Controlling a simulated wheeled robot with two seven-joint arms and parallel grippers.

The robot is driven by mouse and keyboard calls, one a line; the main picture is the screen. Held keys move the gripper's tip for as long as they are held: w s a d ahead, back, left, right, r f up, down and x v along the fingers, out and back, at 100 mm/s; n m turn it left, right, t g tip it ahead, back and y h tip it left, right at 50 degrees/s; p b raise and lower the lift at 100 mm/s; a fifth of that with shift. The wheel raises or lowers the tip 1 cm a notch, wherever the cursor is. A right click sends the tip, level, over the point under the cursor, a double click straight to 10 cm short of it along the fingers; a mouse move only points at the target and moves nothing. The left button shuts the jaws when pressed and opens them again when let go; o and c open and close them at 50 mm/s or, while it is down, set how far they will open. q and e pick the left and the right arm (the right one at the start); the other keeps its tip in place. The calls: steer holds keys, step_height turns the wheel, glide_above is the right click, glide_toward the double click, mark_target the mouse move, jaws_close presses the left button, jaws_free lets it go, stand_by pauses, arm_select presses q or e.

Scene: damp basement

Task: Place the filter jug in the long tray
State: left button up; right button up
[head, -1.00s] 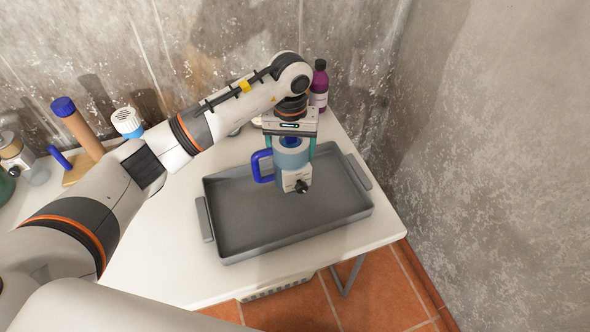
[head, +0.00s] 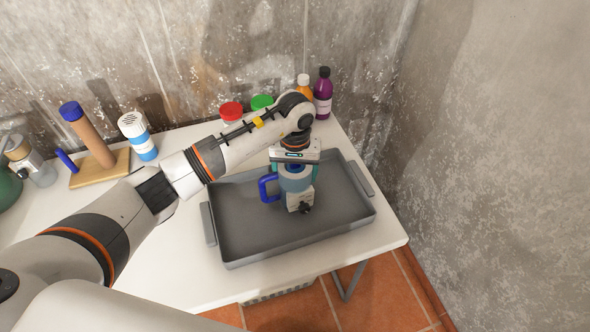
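The filter jug (head: 294,184) has a blue-tinted clear body and a dark blue handle on its left side. It is upright inside the outline of the long grey tray (head: 285,249), near its middle. I cannot tell for sure whether its base touches the tray floor. My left gripper (head: 295,172) points down over the jug, with its teal fingers on both sides of the jug's top, shut on it. The tray has a raised rim and a handle at each short end. My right gripper is not in view.
Behind the tray stand a red-lidded jar (head: 231,111), a green-lidded jar (head: 262,102), an orange bottle (head: 303,86) and a purple bottle (head: 323,94). A white-capped blue shaker (head: 139,137) and a wooden stand (head: 100,168) are at left. A wall bounds the right.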

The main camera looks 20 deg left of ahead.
arm_select(q)
steer(key=o, duration=0.4)
steer(key=shift+o, duration=0.2)
steer(key=shift+r, duration=0.1)
steer(key=shift+r+p, duration=0.2)
steer(key=shift+p, duration=0.1)
step_height(320, 180, up, 10)
steer(key=b, duration=0.3)
steer(key=shift+r, duration=0.9)
steer(key=shift+s+f, duration=0.1)
